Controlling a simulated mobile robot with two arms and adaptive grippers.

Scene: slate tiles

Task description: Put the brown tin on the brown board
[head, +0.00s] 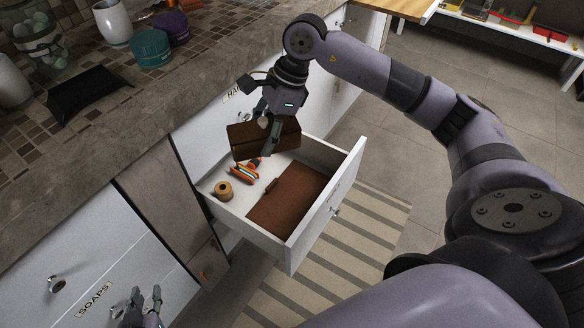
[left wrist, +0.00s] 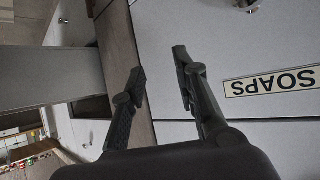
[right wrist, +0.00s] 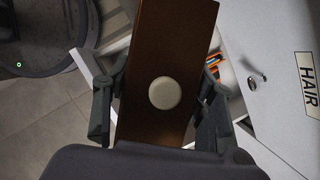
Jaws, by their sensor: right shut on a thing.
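The brown tin (head: 243,143) is a dark brown box, held by my right gripper (head: 268,125) above the open drawer. In the right wrist view the tin (right wrist: 150,110) lies between the two fingers and shows a round cream knob. The brown board (head: 293,197) lies flat in the drawer's right part, below and apart from the tin. My left gripper (head: 146,299) is open and empty in front of the cabinet labelled SOAPS. Its spread fingers (left wrist: 158,75) show in the left wrist view.
The white drawer (head: 324,200) is pulled out, with raised walls. It also holds a tan spool (head: 223,190) and an orange and blue tool (head: 245,173), left of the board. The counter (head: 140,115) edge runs behind it. A striped rug (head: 350,250) covers the floor.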

